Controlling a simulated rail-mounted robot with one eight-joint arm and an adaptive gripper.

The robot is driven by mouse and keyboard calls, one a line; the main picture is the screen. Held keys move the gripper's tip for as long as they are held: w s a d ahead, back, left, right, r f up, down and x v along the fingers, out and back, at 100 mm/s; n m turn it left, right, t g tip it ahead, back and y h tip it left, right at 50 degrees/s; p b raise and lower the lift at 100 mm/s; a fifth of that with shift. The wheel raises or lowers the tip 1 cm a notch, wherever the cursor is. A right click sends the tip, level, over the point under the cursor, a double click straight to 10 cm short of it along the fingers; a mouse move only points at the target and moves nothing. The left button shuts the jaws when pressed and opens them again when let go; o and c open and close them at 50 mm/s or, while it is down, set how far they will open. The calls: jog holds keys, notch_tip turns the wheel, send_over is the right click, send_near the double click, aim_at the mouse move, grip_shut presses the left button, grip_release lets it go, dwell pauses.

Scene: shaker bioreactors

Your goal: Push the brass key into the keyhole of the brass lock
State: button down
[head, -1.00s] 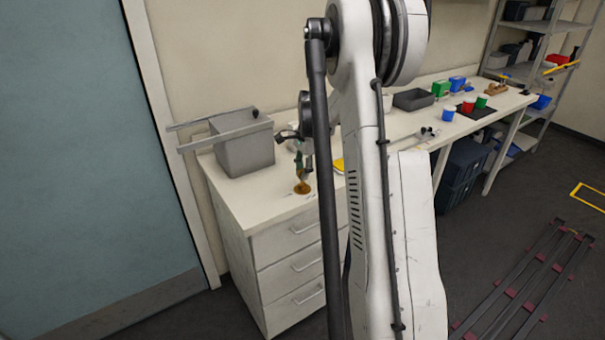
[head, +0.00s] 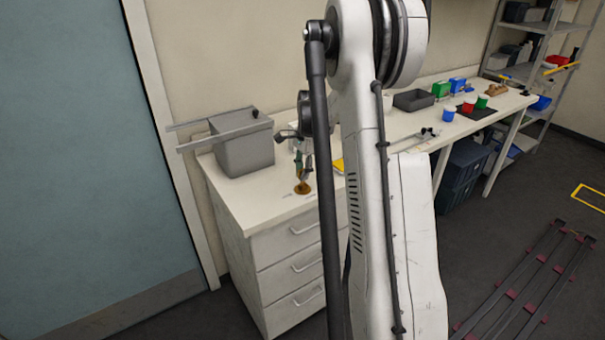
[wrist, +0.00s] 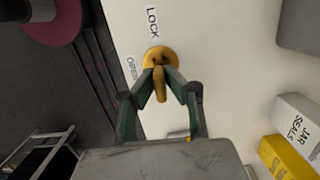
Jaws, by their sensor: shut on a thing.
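The brass lock (head: 301,188) is a round brass piece on the white top of the drawer cabinet, under my gripper. In the wrist view the lock (wrist: 163,53) lies beside the printed words LOCK and OPEN. My gripper (wrist: 160,92) is shut on the brass key (wrist: 160,85), whose body shows between the two green fingers. The key's far end reaches over the lock face. I cannot tell whether its tip is inside the keyhole. In the head view my gripper (head: 300,172) points down just above the lock, partly behind my arm.
A grey bin (head: 242,148) stands left of the lock. In the wrist view a white box labelled JAR SEALS (wrist: 298,125) and a yellow box (wrist: 283,160) lie at the right. The cabinet's edge is close on the left. The long bench (head: 415,125) holds cups and boxes.

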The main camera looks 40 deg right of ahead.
jog(key=shift+f+b, duration=1.2)
jog(key=shift+b, duration=0.05)
dwell(1.8)
jog(key=c, duration=1.7)
grip_release()
jog(key=shift+r, duration=0.2)
jog(key=r, duration=0.4)
jog(key=d+r, duration=0.1)
jog(key=r, duration=0.6)
jog(key=shift+s+d+r, duration=0.15)
jog(key=shift+d+r, duration=0.05)
jog(key=shift+r, duration=0.15)
